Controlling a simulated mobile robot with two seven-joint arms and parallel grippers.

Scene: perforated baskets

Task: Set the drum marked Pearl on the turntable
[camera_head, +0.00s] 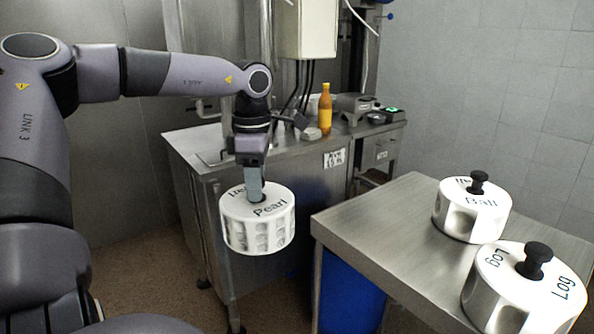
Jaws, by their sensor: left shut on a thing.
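The white drum marked Pearl (258,236) hangs upright in the air, left of the steel table and in front of the steel counter. My left gripper (254,182) points down and is shut on the top of this drum; its knob is mostly hidden by the fingers. Two other white drums with black knobs stand on the steel table: one marked Ball (466,219) and, nearer, one marked Log (508,298). I cannot make out a turntable in this view. My right gripper is not in view.
The steel table (385,231) has bare room left of the two drums. A blue bin (350,292) is under it. The steel counter (195,143) behind carries an orange bottle (325,110) and a grey device (357,104). Floor shows at lower left.

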